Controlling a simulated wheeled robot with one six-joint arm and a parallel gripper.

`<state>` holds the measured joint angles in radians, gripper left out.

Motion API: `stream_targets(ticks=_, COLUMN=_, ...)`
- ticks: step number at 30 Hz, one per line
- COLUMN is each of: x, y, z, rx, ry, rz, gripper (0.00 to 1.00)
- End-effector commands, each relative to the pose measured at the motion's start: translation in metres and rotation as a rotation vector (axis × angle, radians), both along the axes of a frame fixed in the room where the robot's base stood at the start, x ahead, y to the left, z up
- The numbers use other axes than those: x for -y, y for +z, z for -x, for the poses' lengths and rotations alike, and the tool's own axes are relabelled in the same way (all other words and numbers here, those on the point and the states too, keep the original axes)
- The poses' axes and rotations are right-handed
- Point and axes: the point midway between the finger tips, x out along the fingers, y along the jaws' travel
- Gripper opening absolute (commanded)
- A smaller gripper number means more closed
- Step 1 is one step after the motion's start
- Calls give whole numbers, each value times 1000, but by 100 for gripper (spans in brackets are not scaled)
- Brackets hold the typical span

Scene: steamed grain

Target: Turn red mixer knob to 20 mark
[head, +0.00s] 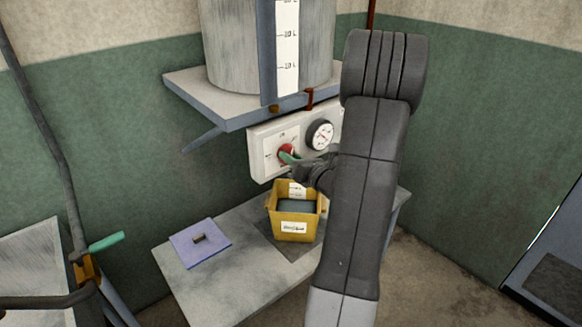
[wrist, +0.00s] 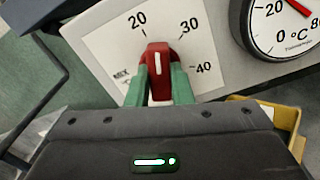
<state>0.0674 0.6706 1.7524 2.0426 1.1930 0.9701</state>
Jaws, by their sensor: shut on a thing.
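The red mixer knob (head: 285,150) is on a white panel (head: 262,150) on the wall. In the wrist view the knob (wrist: 158,58) has a white pointer line that points up, between the 20 mark (wrist: 137,21) at upper left and the 30 mark (wrist: 189,25) at upper right. My gripper (wrist: 159,80) has its green fingers on both sides of the knob, shut on it. In the head view my gripper (head: 289,158) reaches the knob from the right, and my arm covers part of the panel's right side.
A round temperature gauge (head: 320,134) is right of the knob. A shelf (head: 235,110) with a grey tank (head: 232,45) is above. Below, a yellow bin (head: 294,230) and a purple board (head: 200,243) are on a grey table (head: 215,285).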

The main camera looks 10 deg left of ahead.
Motion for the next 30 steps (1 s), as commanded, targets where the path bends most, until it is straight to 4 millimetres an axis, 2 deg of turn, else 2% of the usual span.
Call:
stream_targets(ticks=1, x=0, y=-6, z=0, rx=31, ry=0, rz=23, gripper=0)
stream_targets(ticks=15, x=0, y=-3, z=0, rx=247, ry=0, rz=193, gripper=0)
stream_targets(ticks=30, x=0, y=-1, z=0, rx=283, ry=1, rz=224, gripper=0)
